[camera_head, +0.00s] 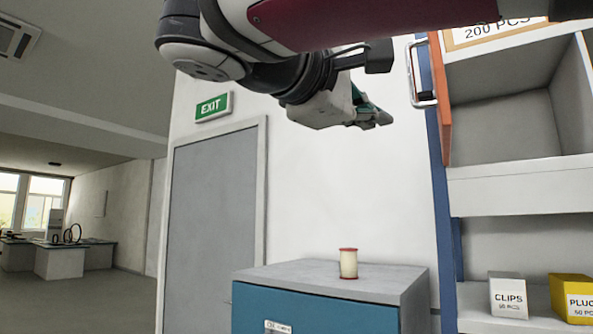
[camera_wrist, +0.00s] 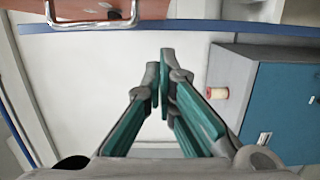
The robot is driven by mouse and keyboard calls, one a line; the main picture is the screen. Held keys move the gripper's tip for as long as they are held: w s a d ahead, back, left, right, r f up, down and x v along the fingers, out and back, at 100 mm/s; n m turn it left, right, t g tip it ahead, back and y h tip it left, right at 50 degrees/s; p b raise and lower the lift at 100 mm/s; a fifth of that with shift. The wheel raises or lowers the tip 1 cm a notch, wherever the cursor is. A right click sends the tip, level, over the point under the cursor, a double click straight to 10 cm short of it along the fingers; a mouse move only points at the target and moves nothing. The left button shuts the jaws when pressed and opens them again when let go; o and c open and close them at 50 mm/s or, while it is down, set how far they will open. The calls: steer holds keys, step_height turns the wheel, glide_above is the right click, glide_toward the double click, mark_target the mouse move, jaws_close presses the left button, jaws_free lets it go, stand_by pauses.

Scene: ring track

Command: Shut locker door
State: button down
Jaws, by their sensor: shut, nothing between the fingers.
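The locker door (camera_head: 438,100) is an orange panel, seen nearly edge-on in the head view. It stands open at the left side of an empty grey compartment (camera_head: 505,115). Its metal bar handle (camera_head: 412,75) faces left. In the wrist view the orange door (camera_wrist: 70,8) and the handle (camera_wrist: 95,23) show at the upper left edge. My gripper (camera_head: 380,118) is shut and empty, in the air left of the door and a little lower than the handle. Its fingertips (camera_wrist: 159,70) meet in the wrist view and touch neither door nor handle.
A blue and grey cabinet (camera_head: 315,312) stands below, with a cream spool (camera_head: 348,263) on top. A lower shelf holds a white CLIPS box (camera_head: 508,296) and a yellow box (camera_head: 572,298). A grey wall door (camera_head: 213,220) is at the left.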

steer(key=w+d, duration=0.2)
steer(key=d, duration=0.5)
steer(key=shift+d, duration=0.3)
steer(key=shift+s+d, duration=0.1)
